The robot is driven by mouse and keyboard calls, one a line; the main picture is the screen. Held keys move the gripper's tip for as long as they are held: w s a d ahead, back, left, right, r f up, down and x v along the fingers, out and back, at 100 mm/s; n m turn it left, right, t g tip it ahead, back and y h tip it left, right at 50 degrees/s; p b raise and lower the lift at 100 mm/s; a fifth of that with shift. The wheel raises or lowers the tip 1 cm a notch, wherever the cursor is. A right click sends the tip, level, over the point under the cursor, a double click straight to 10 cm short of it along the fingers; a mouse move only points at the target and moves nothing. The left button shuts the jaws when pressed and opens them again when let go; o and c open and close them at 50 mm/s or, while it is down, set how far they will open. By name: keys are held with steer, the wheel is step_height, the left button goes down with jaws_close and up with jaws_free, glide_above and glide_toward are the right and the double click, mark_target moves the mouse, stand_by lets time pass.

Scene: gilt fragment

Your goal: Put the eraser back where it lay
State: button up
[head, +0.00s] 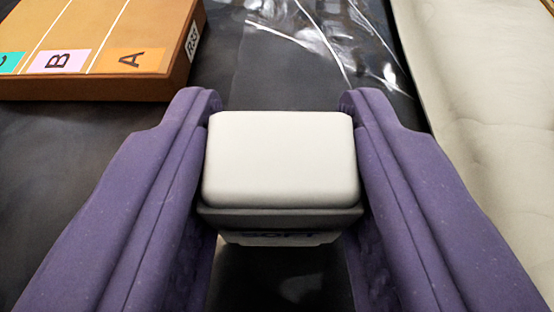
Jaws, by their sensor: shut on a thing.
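My gripper (281,110) has two purple fingers and is shut on the eraser (281,158). The eraser is a white block with rounded edges in a dark and white sleeve, with partly visible lettering on its lower face. It sits between the two fingers in the middle of the head view. Its underside is hidden, so I cannot tell whether it touches the surface below.
A wooden board (60,85) at the upper left has white lines and coloured labels with letters A, B and C. A pale padded cloth (480,110) runs along the right. Clear shiny film (335,45) lies on the dark surface (80,150) behind the eraser.

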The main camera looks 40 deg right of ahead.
steer(key=shift+f, duration=0.1)
steer(key=o, duration=1)
steer(key=shift+o, duration=0.2)
steer(key=shift+s+a+r, duration=0.1)
steer(key=shift+r, duration=0.15)
steer(key=p+v, duration=0.3)
steer(key=v, duration=0.8)
steer(key=shift+s+a+p, duration=0.2)
steer(key=shift+s+p, duration=0.1)
steer(key=shift+s, duration=0.05)
